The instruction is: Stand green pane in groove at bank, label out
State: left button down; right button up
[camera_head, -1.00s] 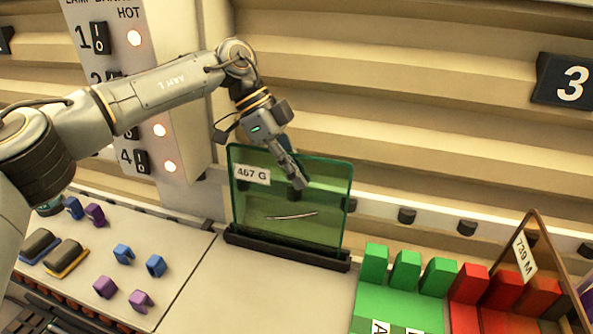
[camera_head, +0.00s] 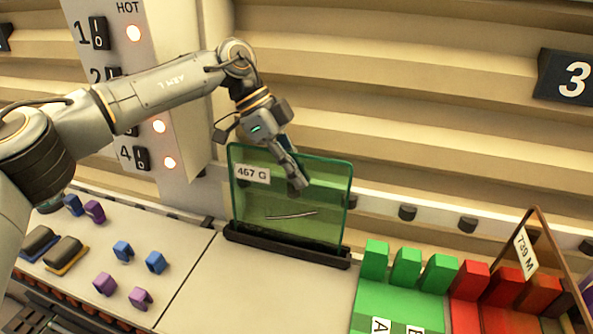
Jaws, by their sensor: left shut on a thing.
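The green pane (camera_head: 290,228) stands upright in the black groove (camera_head: 285,246) on the white bench. Its white label "467 G" (camera_head: 253,174) faces me at the pane's upper left. My left gripper (camera_head: 297,181) reaches down to the pane's top edge and is shut on the pane; one finger shows in front of the glass. A thin pale line shows low on the pane; I cannot tell if it is a mark or a reflection. My right gripper is not in view.
Blue and purple clips (camera_head: 123,251) lie on the bench at left. Green blocks (camera_head: 406,267) and red blocks (camera_head: 469,282) stand at right, near a brown-framed pane (camera_head: 545,262) labelled "739 M". A switch panel (camera_head: 150,60) rises behind my arm.

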pick_arm(q)
jog(key=shift+w+d+r+p, duration=0.1)
jog(key=shift+w+p, duration=0.15)
jog(key=shift+p, duration=0.05)
dwell(0.6)
jog(key=c, duration=1.4)
grip_release()
jog(key=shift+s, duration=0.1)
jog(key=shift+c, duration=0.2)
notch_tip(320, 180, up, 10)
